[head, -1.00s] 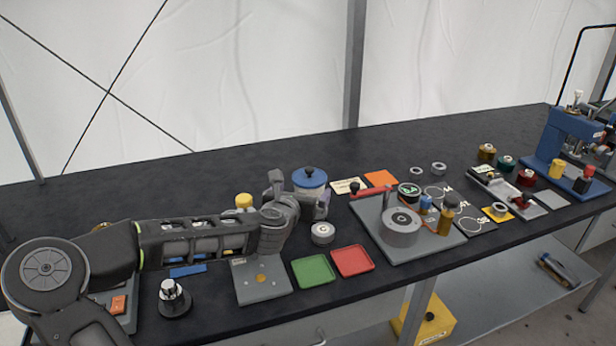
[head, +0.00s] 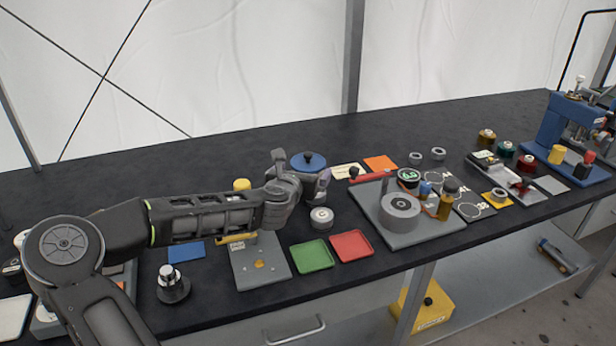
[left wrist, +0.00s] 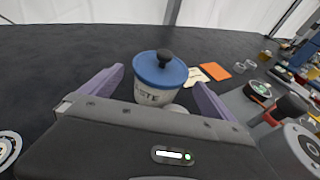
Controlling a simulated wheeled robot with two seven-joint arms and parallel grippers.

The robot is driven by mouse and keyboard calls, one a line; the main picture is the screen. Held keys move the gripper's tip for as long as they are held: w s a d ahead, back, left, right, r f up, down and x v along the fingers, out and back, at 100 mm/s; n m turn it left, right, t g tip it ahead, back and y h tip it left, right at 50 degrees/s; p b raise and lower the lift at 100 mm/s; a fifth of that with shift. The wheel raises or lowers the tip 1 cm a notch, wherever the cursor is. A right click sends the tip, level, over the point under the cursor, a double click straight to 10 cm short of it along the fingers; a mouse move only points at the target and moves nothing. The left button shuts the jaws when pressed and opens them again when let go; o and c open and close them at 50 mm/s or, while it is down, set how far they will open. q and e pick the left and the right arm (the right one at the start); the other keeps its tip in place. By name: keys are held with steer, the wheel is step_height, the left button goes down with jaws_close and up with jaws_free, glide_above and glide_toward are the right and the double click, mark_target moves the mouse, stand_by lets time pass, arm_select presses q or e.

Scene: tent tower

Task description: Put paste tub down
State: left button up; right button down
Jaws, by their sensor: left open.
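The paste tub (head: 309,161) has a blue lid with a dark knob and stands upright on the black bench, just beyond my left gripper. In the left wrist view the tub (left wrist: 158,78) shows its white label between the two purple fingers, with dark gaps beside it. My left gripper (left wrist: 160,97) is open around or just short of the tub; contact is not visible. In the head view my left gripper (head: 308,188) hides the tub's lower part. My right gripper is not in view.
A small silver-white tin (head: 321,219) stands in front of my left gripper. Green (head: 312,256) and red (head: 351,246) trays lie nearer the front edge. A grey plate with a round device (head: 400,212) is to the right. The bench's back is clear.

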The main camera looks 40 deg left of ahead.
mark_target(308, 166)
arm_select(q)
steer(key=shift+w, duration=0.1)
steer(key=x, duration=0.5)
steer(key=shift+a, duration=0.1)
stand_by(0.5)
steer(key=c, duration=1.7)
step_height(308, 166, up, 10)
steer(key=shift+r+p, duration=0.1)
steer(key=shift+p, duration=0.8)
